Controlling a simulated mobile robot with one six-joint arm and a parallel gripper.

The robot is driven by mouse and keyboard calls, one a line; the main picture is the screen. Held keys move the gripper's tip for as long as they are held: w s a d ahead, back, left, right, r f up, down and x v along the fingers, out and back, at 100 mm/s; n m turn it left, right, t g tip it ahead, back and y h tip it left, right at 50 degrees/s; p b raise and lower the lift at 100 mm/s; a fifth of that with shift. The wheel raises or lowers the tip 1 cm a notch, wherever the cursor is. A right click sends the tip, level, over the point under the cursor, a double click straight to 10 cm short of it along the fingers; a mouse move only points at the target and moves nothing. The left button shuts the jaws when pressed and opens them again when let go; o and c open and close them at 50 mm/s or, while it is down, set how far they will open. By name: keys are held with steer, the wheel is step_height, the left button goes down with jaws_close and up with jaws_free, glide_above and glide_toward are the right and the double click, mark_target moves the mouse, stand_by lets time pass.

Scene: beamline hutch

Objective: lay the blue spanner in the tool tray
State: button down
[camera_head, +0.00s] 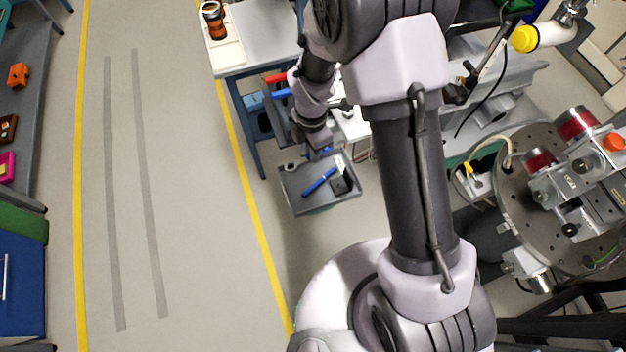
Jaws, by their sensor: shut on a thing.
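My gripper (321,151) is small in the view, at the end of my arm, just beyond the far edge of a grey tray (296,188) as seen here. The grey tray looks like the tool tray. I cannot tell the height of my gripper above the tray.
Red (276,78) and blue (282,93) handled things lie on a grey surface behind my arm. A table with an orange-and-black cup (214,20) stands at the back. A round perforated metal plate (520,200) with instruments is at the right. The left floor is clear.

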mark_target(309, 176)
steer(key=shift+a+f+n, duration=0.25)
steer(key=shift+a+n, duration=0.15)
steer(key=shift+n, duration=0.8)
step_height(309, 176, down, 10)
steer(key=b, duration=0.3)
steer(key=shift+a+f+b, duration=0.15)
steer(key=shift+f+b, duration=0.1)
steer(key=shift+b, duration=0.15)
steer(key=shift+r, duration=0.15)
steer(key=shift+s, duration=0.1)
steer(key=c, duration=1.7)
jaws_free()
steer(key=shift+f, duration=0.2)
steer(key=shift+o, duration=0.5)
